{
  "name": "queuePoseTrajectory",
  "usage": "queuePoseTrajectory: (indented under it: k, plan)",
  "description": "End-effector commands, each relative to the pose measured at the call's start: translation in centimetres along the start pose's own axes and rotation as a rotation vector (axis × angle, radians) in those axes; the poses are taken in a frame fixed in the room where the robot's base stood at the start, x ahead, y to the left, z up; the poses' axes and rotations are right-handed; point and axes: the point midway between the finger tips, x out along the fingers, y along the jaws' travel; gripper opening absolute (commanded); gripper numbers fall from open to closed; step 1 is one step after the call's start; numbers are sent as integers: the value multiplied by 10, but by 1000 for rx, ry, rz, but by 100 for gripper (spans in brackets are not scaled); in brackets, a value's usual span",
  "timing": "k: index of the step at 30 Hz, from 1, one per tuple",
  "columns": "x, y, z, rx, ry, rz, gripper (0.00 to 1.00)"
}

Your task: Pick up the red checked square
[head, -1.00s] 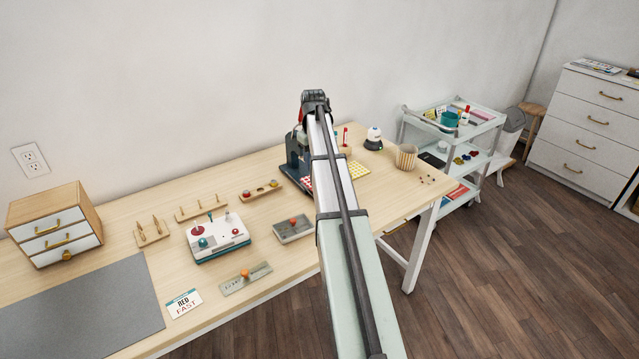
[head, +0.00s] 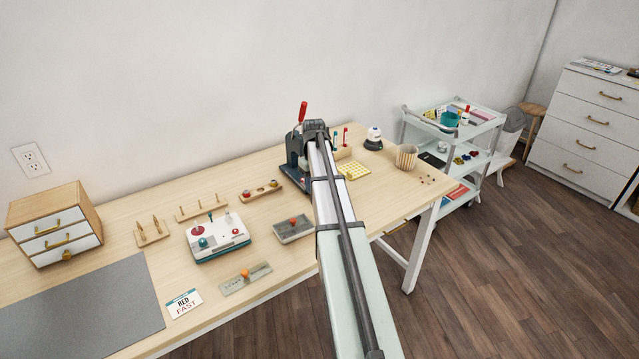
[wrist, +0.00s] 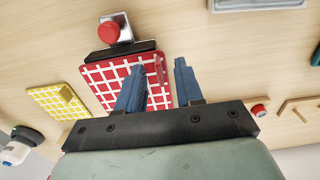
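In the wrist view the red checked square (wrist: 100,82), red with a white grid, lies at centre left. A small upright red tab (wrist: 160,70) stands at its right edge. My gripper (wrist: 161,66) has two blue fingers spread apart, one on each side of the tab in the picture. The left finger overlaps the square. Nothing is held; I cannot tell how high the fingertips are above the square. In the head view my arm hides the square and the fingertips.
A yellow checked square (head: 352,170) lies beside it, also in the wrist view (wrist: 58,102). A dark press (head: 292,150) with a red handle (head: 302,113) stands at the table's back. A striped cup (head: 406,157) is on the right. A red-knobbed metal piece (wrist: 109,32) shows in the wrist view.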

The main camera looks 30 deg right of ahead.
Motion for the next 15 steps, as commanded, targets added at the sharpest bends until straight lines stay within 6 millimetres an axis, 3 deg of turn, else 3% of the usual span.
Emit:
queuePoseTrajectory:
  k: [6, 15]
  plan:
    - [0, 0, 0, 0, 1, 0, 34]
    - [0, 0, 0, 0, 0, 0, 6]
